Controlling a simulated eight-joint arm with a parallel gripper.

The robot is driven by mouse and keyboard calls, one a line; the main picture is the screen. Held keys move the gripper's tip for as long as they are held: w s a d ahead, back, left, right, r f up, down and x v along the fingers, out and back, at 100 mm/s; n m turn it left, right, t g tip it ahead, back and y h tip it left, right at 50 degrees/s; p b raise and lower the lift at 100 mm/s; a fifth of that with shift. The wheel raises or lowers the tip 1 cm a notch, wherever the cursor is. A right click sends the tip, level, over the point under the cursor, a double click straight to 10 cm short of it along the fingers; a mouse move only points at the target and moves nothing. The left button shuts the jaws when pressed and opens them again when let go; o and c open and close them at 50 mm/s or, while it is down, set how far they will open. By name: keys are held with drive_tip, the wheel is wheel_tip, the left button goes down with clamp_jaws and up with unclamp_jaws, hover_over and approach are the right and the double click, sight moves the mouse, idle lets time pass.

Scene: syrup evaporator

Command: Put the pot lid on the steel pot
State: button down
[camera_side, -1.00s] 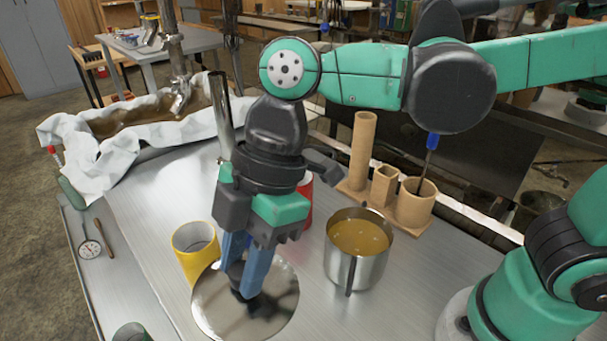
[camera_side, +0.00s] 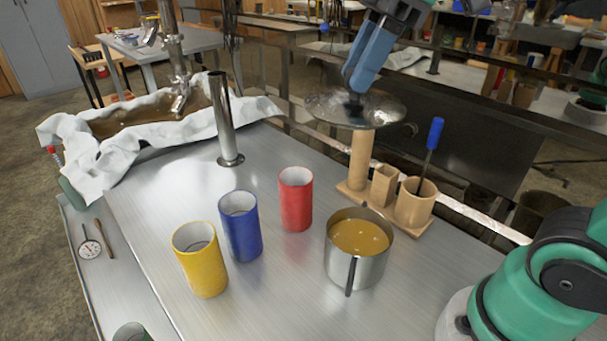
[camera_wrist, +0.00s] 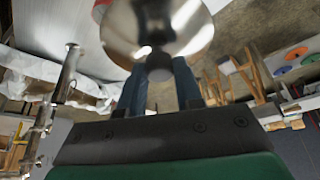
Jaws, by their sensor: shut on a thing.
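The pot lid (camera_side: 325,106) is a shiny round metal disc with a dark knob. My gripper (camera_side: 356,92) is shut on the knob and holds the lid roughly level in the air, well above the worktop. In the side view the lid appears over the tall wooden tube, above and behind the steel pot. In the wrist view the lid (camera_wrist: 195,30) fills the top middle, with the blue fingers of my gripper (camera_wrist: 159,72) at its knob. The steel pot (camera_side: 343,268) stands upright and open on the metal worktop, with amber liquid inside and its handle toward the camera.
Yellow (camera_side: 200,262), blue (camera_side: 240,228) and red (camera_side: 295,202) cups stand left of the pot. A wooden holder (camera_side: 412,208) with a blue-handled tool stands behind it to the right. A steel pipe (camera_side: 222,120) rises at the back. The front worktop is clear.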

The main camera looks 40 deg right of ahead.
sight(370, 95)
drive_tip(key=shift+s+d+r+m+t, duration=0.15)
drive_tip(key=shift+s+d+r+m, duration=0.15)
drive_tip(key=shift+d, duration=0.3)
drive_tip(key=shift+s+d+r+m+t, duration=0.2)
drive_tip(key=shift+s+d+m, duration=0.2)
drive_tip(key=shift+d, duration=0.2)
drive_tip(key=shift+d+f, duration=0.15)
drive_tip(key=shift+f, duration=0.15)
wheel_tip(370, 95, down, 19)
drive_tip(key=shift+f, duration=0.35)
drive_tip(key=c, duration=0.6)
unclamp_jaws()
drive_tip(key=shift+f, duration=0.1)
